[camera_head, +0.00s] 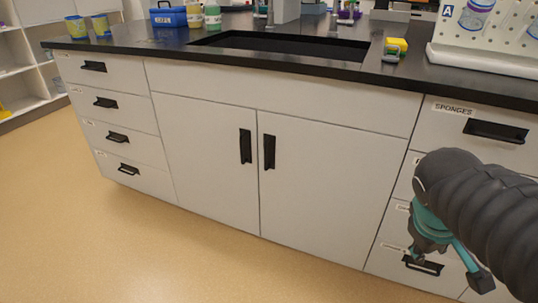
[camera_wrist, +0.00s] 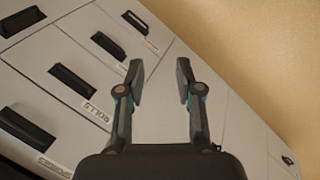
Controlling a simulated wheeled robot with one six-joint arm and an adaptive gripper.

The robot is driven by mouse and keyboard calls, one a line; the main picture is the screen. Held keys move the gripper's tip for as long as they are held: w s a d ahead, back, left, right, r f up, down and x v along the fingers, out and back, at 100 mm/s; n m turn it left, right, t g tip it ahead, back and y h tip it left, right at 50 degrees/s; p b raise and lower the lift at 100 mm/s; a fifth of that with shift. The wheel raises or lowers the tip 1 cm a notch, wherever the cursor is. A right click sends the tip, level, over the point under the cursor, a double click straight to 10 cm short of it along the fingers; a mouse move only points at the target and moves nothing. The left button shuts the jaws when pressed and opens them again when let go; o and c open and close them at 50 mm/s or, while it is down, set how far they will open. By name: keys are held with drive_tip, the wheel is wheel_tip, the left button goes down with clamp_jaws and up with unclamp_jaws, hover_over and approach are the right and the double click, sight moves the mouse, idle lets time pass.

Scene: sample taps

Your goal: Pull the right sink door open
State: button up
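The right sink door (camera_head: 330,185) is a pale panel under the sink, closed and flush with the cabinet front. Its black upright handle (camera_head: 269,152) is near its left edge. The left sink door (camera_head: 208,160) beside it is also closed, with its own black handle (camera_head: 245,146). My gripper (camera_head: 450,268) is at the lower right, in front of the right drawer stack and well apart from the door handle. In the wrist view my gripper (camera_wrist: 160,76) has its two fingers spread with nothing between them. I cannot make out the right door's handle in the wrist view.
Labelled drawers with black handles stand right of the door, including the sponges drawer (camera_head: 490,130); a rolls drawer handle (camera_wrist: 75,83) shows in the wrist view. The black countertop (camera_head: 265,62) overhangs the doors. The tan floor (camera_head: 170,250) before the doors is clear.

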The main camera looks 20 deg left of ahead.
sight(266, 167)
drive_tip(key=w+a+f+n+t+h+b, duration=0.1)
drive_tip(key=w+a+n+t+h, duration=0.15)
drive_tip(key=w+a+n, duration=0.55)
drive_tip(key=w+a+f+n+t+h, duration=0.25)
drive_tip(key=w+a+n, duration=0.25)
drive_tip(key=w+a, duration=0.4)
drive_tip(key=w+a+f+n+t+y, duration=0.1)
drive_tip(key=a+f+n+t, duration=0.2)
drive_tip(key=a, duration=0.7)
drive_tip(key=w+a+f+n+t+y, duration=0.1)
drive_tip(key=a+f+n+t, duration=0.15)
drive_tip(key=a+n, duration=0.55)
drive_tip(key=w+a+f+n+t+y, duration=0.1)
drive_tip(key=a+f+n+t, duration=0.15)
drive_tip(key=a, duration=0.95)
drive_tip(key=shift+t, duration=0.3)
drive_tip(key=x, duration=1.4)
drive_tip(key=shift+s+d+r, duration=0.15)
drive_tip(key=shift+r, duration=0.2)
clamp_jaws()
